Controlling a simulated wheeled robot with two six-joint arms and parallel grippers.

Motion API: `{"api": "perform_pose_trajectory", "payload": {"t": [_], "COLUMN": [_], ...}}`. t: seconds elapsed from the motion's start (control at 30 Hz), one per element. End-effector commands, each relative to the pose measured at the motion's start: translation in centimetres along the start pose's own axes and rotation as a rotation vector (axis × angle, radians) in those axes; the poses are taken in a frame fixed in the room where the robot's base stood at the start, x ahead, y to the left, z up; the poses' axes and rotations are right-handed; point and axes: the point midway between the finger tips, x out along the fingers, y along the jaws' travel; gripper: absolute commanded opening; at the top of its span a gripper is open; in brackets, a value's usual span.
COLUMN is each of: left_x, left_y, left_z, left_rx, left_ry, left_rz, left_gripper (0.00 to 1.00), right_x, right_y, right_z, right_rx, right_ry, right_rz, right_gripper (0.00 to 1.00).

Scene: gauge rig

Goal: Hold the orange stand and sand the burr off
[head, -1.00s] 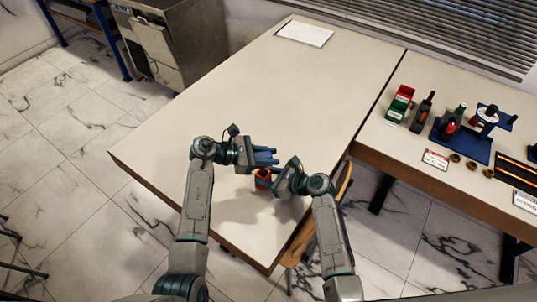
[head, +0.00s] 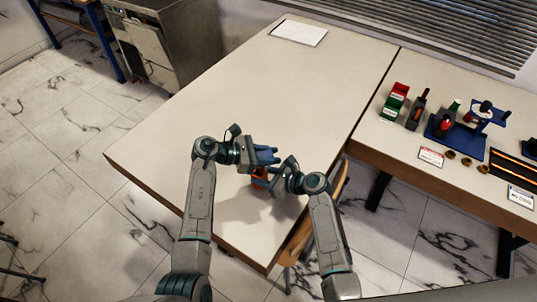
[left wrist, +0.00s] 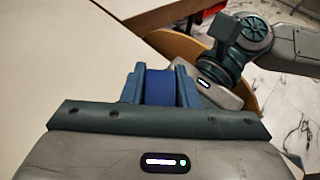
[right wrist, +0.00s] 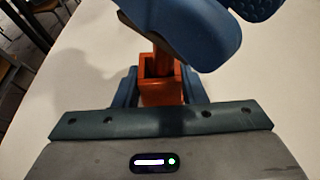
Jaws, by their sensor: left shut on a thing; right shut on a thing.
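The orange stand (right wrist: 160,88) is between the fingers of my right gripper (right wrist: 160,92), which is shut on it. The stand has a square socket with an orange post rising from it. In the head view the stand (head: 259,178) shows beside my right gripper (head: 272,178). My left gripper (head: 272,156) is shut on a blue block (left wrist: 160,86), held just above and behind the stand. Blue parts at my left gripper cover the post's top in the right wrist view, so the burr is hidden and contact cannot be told.
The pale table (head: 270,80) is mostly clear, with a white sheet (head: 299,33) at its far end. A second table at right carries a blue rack (head: 455,140), red and green bins (head: 395,101) and brass rings (head: 466,161). A wooden chair (head: 300,238) stands at the table's right edge.

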Motion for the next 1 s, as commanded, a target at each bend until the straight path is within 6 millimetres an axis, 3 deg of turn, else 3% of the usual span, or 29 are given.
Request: {"api": "perform_pose_trajectory", "payload": {"t": [1.0], "left_x": [-3.0], "left_y": [-0.2], "left_z": [-1.8], "left_rx": [-0.007], "left_ry": [0.009], "left_rz": [-0.003], "left_gripper": [0.0], "right_x": [0.0], "right_y": [0.1], "right_z": [-0.1], "right_rx": [0.001], "right_ry": [0.0], "right_rz": [0.002], "right_gripper": [0.12]}}
